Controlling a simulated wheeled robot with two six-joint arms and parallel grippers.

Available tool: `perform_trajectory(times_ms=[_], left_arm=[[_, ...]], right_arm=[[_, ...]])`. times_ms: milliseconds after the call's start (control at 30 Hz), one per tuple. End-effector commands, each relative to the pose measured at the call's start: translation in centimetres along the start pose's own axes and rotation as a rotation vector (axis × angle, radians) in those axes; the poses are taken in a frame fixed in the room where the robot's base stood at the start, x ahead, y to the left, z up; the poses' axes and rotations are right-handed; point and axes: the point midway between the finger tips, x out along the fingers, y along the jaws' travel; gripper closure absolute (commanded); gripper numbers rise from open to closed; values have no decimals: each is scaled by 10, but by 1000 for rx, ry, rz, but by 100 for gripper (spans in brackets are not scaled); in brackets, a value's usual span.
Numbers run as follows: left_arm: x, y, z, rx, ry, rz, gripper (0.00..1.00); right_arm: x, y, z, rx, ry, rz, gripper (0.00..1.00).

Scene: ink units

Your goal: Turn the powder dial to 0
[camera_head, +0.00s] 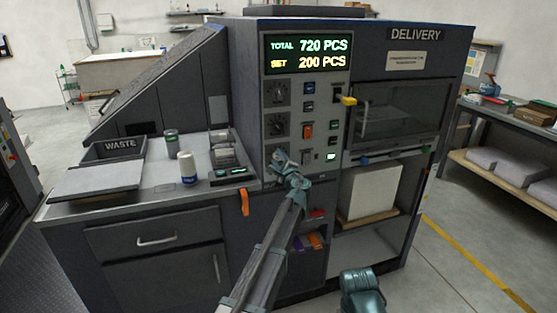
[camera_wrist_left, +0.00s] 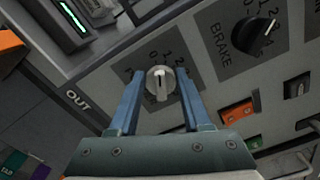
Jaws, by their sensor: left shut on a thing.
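The powder dial (camera_wrist_left: 160,82) is a small silver knob on a grey plate with printed numbers, 0, 1 and 2 showing along its upper edge. It sits between the two blue fingers of my left gripper (camera_wrist_left: 160,76), which is shut on it. Which number the dial points to I cannot tell. In the head view my left gripper (camera_head: 284,162) is at the lower left of the control panel and hides the dial. A teal part of my right arm's end (camera_head: 362,292) shows at the bottom edge; its fingers cannot be made out.
The black brake dial (camera_wrist_left: 253,37) is close to the right in the wrist view. Two black dials, an upper one (camera_head: 277,93) and a lower one (camera_head: 277,125), are above my gripper in the head view. A yellow handle (camera_head: 348,101) sticks out at the delivery window.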

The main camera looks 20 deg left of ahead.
Motion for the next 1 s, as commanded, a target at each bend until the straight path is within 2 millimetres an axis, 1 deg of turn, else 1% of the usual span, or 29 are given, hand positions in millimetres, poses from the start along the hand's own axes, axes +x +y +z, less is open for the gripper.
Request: perform_trajectory(times_ms=[200, 400, 967, 1000], left_arm=[[-1, 2, 0, -113, 0, 1, 100], [-1, 3, 0, -170, 0, 1, 100], [-1, 3, 0, -194, 0, 2, 100], [-1, 3, 0, -194, 0, 2, 45]], right_arm=[[2, 0, 0, 0, 0, 0, 50], [2, 0, 0, 0, 0, 0, 50], [2, 0, 0, 0, 0, 0, 50], [2, 0, 0, 0, 0, 0, 50]])
